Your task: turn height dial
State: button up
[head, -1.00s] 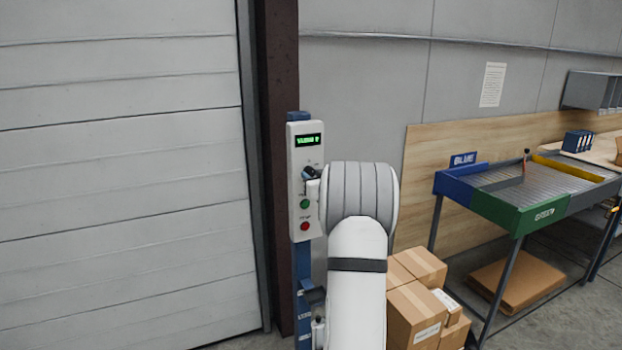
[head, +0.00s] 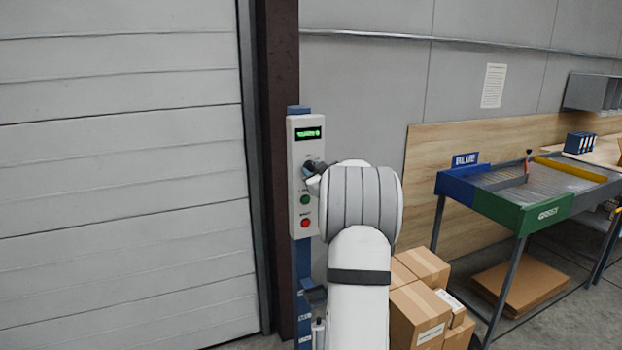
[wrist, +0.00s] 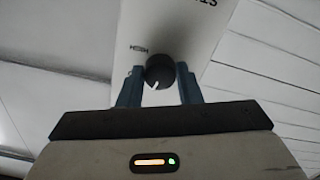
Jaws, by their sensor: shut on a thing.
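The height dial (wrist: 158,68) is a round black knob with a white pointer line, on a white control panel (head: 293,190). My gripper (wrist: 159,82) has its two blue fingers on either side of the dial and is shut on it. In the wrist view the pointer slants toward the lower left, and a small printed label sits beside the dial. In the head view the dial is mostly hidden by my gripper (head: 312,172). A green-lit display (head: 308,134) is above it; its text is too small to read surely.
A green button (head: 305,200) and a red button (head: 305,223) sit below the dial, close to my wrist. A large shutter door (head: 120,170) is at the left. Cardboard boxes (head: 416,310) and a roller table (head: 520,195) stand at the right.

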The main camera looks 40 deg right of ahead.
jog(key=shift+a+r+n+b, duration=0.1)
jog(key=shift+r+n+b, duration=0.2)
jog(key=shift+n+b, duration=0.5)
jog(key=shift+n, duration=0.3)
jog(key=o, duration=0.6)
jog(key=shift+c, duration=0.2)
jog(key=o, duration=0.4)
jog(key=shift+f, duration=0.15)
jog(key=shift+f, duration=0.1)
jog(key=b+v, duration=0.1)
jog(key=v, duration=0.6)
jog(key=shift+s, duration=0.3)
